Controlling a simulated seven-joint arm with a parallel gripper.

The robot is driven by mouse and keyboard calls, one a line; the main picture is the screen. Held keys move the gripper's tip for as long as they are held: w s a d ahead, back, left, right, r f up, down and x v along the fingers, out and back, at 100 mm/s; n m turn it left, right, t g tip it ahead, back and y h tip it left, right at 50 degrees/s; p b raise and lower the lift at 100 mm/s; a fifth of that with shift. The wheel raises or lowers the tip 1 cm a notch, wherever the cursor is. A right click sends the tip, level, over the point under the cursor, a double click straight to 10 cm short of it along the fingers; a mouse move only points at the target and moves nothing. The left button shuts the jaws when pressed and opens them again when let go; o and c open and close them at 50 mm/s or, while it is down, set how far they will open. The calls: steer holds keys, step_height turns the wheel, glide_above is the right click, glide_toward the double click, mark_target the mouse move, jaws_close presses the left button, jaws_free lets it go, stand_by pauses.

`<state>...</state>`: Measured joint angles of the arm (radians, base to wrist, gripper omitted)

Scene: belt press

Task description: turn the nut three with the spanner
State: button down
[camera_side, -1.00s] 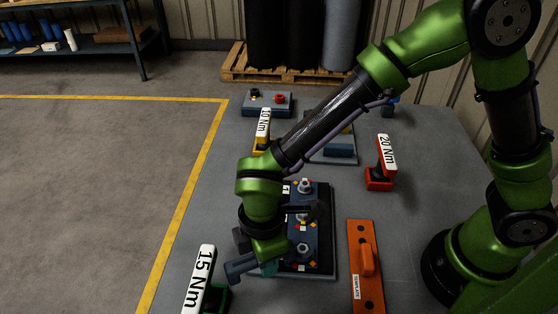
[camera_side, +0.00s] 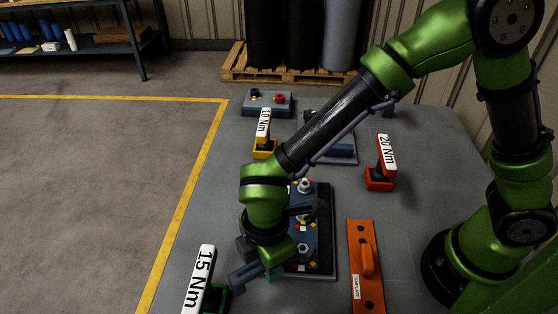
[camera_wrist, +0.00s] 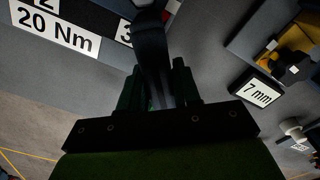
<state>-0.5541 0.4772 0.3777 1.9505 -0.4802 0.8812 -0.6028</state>
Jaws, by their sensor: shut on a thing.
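My gripper (camera_wrist: 157,90) is shut on a dark bar, the spanner (camera_wrist: 150,50), which runs up between its fingers in the wrist view. In the side view my gripper (camera_side: 275,273) is low at the near left edge of the dark blue block (camera_side: 320,240). Metal nuts stand on this block: a far one (camera_side: 304,186), one partly hidden in the middle, and a near one (camera_side: 303,249). A "3" label (camera_wrist: 125,34) shows beside the spanner in the wrist view. The spanner's working end is hidden, so I cannot tell whether it touches a nut.
The green 15 Nm tool (camera_side: 202,278) stands close left of my gripper. The orange template (camera_side: 355,260) lies right of the block. The yellow 10 Nm tool (camera_side: 263,135) and red 20 Nm tool (camera_side: 382,165) stand farther back. A 7 mm label (camera_wrist: 256,92) shows at wrist-view right.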

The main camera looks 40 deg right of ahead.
steer(key=shift+r, duration=3.35)
